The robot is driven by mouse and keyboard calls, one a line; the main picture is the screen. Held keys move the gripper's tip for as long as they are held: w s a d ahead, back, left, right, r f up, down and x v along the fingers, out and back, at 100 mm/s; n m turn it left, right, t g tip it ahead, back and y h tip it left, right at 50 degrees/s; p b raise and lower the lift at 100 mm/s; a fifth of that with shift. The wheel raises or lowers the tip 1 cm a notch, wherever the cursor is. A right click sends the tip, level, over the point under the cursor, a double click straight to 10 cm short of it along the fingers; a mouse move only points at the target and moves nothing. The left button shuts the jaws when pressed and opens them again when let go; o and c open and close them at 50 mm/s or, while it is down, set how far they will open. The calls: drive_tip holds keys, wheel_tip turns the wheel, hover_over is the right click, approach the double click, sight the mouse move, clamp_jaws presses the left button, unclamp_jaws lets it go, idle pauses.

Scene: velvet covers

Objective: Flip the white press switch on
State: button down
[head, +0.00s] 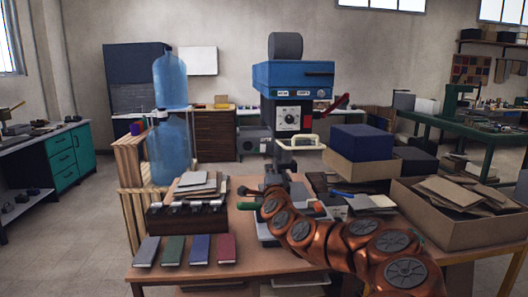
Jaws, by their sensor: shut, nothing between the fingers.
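A press with a blue head (293,75) stands at the back of the wooden workbench. Its front carries a pale control panel (293,117) with a round dial and small coloured marks. I cannot tell which small part is the white switch, or its position. A red-handled lever (339,104) sticks out to the right of the head, and a cream bar handle (299,142) is below the panel. My gripper (271,184) is at the end of my copper arm, below the panel and in front of the press's lower part. It is shut and empty, apart from the panel.
Green, blue and red covers and a grey one (146,251) lie along the workbench's (253,262) front left. A dark rack (187,218) stands behind them. An open cardboard box (458,225) is at right. Blue water bottles (169,150) stand at left.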

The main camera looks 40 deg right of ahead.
drive_tip(key=shift+w, duration=0.1)
drive_tip(key=p, duration=0.3)
approach(263, 147)
drive_tip(key=shift+x, duration=3.55)
drive_tip(key=shift+d, duration=0.1)
